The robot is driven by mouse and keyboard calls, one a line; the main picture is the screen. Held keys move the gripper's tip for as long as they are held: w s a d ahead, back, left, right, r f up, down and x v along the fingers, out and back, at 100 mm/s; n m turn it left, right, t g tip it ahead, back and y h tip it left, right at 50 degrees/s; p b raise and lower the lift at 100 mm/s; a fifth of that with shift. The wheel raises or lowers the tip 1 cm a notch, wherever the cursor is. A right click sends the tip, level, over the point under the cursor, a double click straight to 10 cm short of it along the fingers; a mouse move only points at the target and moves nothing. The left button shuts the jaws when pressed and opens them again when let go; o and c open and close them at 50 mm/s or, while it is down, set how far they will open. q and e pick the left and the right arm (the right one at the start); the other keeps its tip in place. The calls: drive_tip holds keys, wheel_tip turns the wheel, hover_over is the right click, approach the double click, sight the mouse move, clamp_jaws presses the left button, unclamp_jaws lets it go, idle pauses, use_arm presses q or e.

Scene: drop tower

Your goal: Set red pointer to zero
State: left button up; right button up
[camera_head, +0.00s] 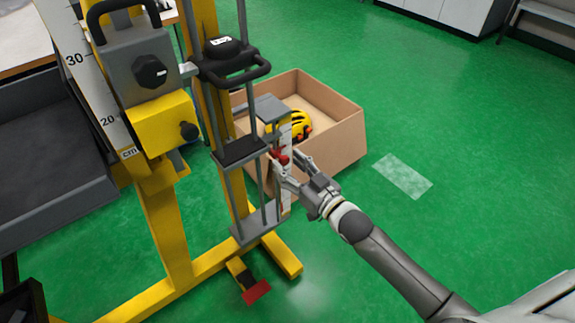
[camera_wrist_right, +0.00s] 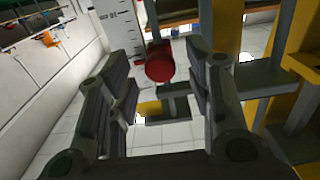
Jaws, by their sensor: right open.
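The red pointer (camera_head: 282,158) sits on the small vertical scale (camera_head: 286,135) at the right side of the drop tower. In the right wrist view, the pointer is a round red knob (camera_wrist_right: 160,65) beside the white ruled scale (camera_wrist_right: 117,25). My right gripper (camera_head: 288,161) is at the pointer, its fingers spread apart. In the wrist view, the knob shows between the two open fingers; I cannot tell whether either finger touches it. The scale reading at the pointer is too small to make out. My left gripper is not in view.
The yellow and grey drop tower (camera_head: 165,215) stands at the left, with a large ruler (camera_head: 90,75) and a black-handled carriage (camera_head: 225,60). A cardboard box (camera_head: 340,135) holding a yellow helmet (camera_head: 290,125) stands behind the pointer.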

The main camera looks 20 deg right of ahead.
drive_tip(key=shift+w+a, duration=0.2)
drive_tip(key=shift+w, duration=0.4)
drive_tip(key=shift+c, duration=0.5)
clamp_jaws()
